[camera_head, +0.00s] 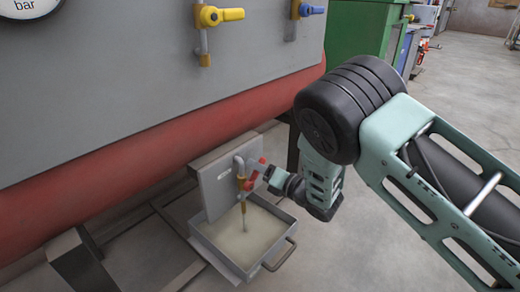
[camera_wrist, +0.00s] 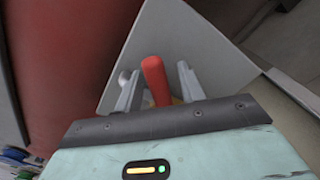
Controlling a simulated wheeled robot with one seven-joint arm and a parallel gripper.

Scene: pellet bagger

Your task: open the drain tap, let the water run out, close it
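The drain tap (camera_head: 240,185) has a grey bent pipe, a brass spout and a red handle (camera_wrist: 155,78). It is mounted at a grey plate (camera_head: 215,190) below the red tank. My gripper (camera_head: 264,174) is at the handle, reaching in from the right. In the wrist view its two fingers (camera_wrist: 157,86) stand on either side of the red handle, with small gaps showing, so it looks open around it. The handle's base is hidden by my gripper.
The red tank (camera_head: 150,140) and a grey panel (camera_head: 130,80) are above the tap. A yellow-handled valve (camera_head: 220,15) and a blue-handled valve (camera_head: 308,10) are higher up. Dark metal feet (camera_head: 82,262) stand at lower left. The floor (camera_head: 390,255) at right is clear.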

